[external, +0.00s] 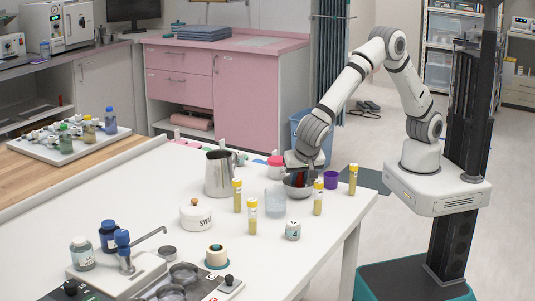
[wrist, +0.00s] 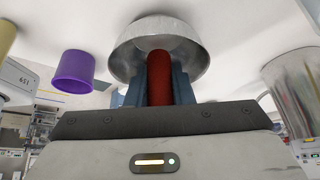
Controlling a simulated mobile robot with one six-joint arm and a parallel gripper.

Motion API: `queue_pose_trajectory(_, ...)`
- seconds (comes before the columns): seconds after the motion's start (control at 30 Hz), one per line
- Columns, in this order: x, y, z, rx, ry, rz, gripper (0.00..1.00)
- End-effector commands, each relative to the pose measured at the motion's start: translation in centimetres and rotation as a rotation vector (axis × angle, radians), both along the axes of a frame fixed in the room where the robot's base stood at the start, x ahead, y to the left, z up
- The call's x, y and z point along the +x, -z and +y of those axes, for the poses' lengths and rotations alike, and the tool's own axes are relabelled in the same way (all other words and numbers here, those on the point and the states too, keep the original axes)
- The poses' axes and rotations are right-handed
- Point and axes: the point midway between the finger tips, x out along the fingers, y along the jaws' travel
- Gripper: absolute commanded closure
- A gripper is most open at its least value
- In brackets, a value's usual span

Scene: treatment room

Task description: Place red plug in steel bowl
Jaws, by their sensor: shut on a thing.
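The steel bowl (external: 299,190) stands on the white table below my gripper (external: 303,173). It also shows at the top middle of the wrist view (wrist: 194,42). My gripper is shut on the red plug (wrist: 159,80), which stands out between its two blue-grey fingers. In the external view only a dark red bit of the plug shows between the fingers, right over the bowl. In the wrist view the plug's far end overlaps the bowl. I cannot tell whether the plug touches the bowl inside.
A purple cup (external: 331,180) stands close right of the bowl. A clear beaker (external: 275,201) and a steel jug (external: 220,174) stand to its left. Several yellow-capped tubes (external: 318,198) stand around it. The table's right front is clear.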

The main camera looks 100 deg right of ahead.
Motion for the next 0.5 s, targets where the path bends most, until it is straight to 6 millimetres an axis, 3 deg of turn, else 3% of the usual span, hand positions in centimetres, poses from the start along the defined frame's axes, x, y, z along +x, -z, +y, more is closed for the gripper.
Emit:
queue_pose_trajectory(0.33, 0.0, 0.21, -0.01, 0.0, 0.0, 0.0, 1.0)
queue_pose_trajectory(0.37, 0.0, 0.21, 0.0, 0.0, 0.0, 0.0, 0.77)
queue_pose_trajectory(0.5, 0.0, 0.2, 0.0, 0.0, 0.0, 0.0, 0.65)
